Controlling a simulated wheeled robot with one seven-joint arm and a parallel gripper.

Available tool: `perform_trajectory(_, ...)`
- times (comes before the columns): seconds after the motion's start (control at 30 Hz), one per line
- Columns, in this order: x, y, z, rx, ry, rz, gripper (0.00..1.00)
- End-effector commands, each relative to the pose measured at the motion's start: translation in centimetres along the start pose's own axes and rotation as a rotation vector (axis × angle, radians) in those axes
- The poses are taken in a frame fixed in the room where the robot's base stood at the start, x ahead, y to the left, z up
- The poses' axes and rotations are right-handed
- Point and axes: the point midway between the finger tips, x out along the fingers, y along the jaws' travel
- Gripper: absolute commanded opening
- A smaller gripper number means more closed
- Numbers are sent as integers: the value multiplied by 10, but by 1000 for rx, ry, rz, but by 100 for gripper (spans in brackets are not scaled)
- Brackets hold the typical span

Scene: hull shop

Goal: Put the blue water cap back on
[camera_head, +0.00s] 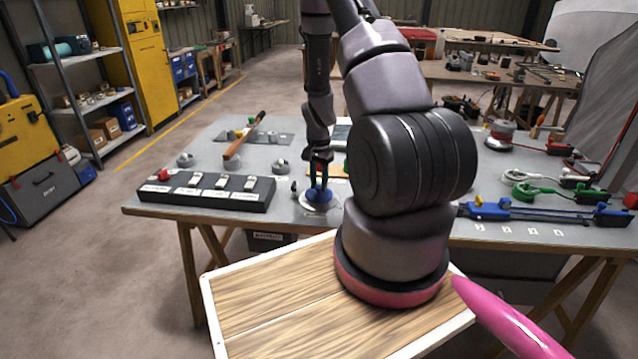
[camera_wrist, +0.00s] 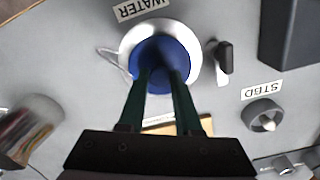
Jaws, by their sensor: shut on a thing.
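The blue water cap (camera_wrist: 160,52) is in my gripper (camera_wrist: 163,78), whose two dark green fingers are shut on its middle. The cap lies over the round white fitting (camera_wrist: 128,45) beside the WATER label (camera_wrist: 140,8); only the fitting's pale rim shows around it. In the head view, my gripper (camera_head: 319,177) points down at the bench, with the blue cap (camera_head: 318,195) below it at the white fitting (camera_head: 322,207). I cannot tell whether the cap is seated or just above. A thin pale loop (camera_wrist: 113,63) shows beside the rim.
A small black-and-white lever (camera_wrist: 222,60) and a round STBD fitting (camera_wrist: 262,117) are close by. A black switch panel (camera_head: 207,190) lies left on the grey bench (camera_head: 290,220). A blue-ended tool (camera_head: 490,210) lies right. My arm hides the bench's middle.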

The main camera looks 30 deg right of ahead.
Motion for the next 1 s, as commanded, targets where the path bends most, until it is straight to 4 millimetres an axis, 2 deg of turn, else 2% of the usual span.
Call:
perform_trajectory(0.17, 0, 0, 0, 0, 0, 0, 0)
perform_trajectory(0.2, 0, 0, 0, 0, 0, 0, 41)
perform_trajectory(0.27, 0, 0, 0, -1, 0, 0, 64)
perform_trajectory(0.3, 0, 0, 0, -1, 0, 0, 68)
perform_trajectory(0.5, 0, 0, 0, -1, 0, 0, 68)
perform_trajectory(0.53, 0, 0, 0, -1, 0, 0, 76)
perform_trajectory(0.6, 0, 0, 0, -1, 0, 0, 98)
perform_trajectory(1.0, -4, 0, 0, -1, 1, -1, 98)
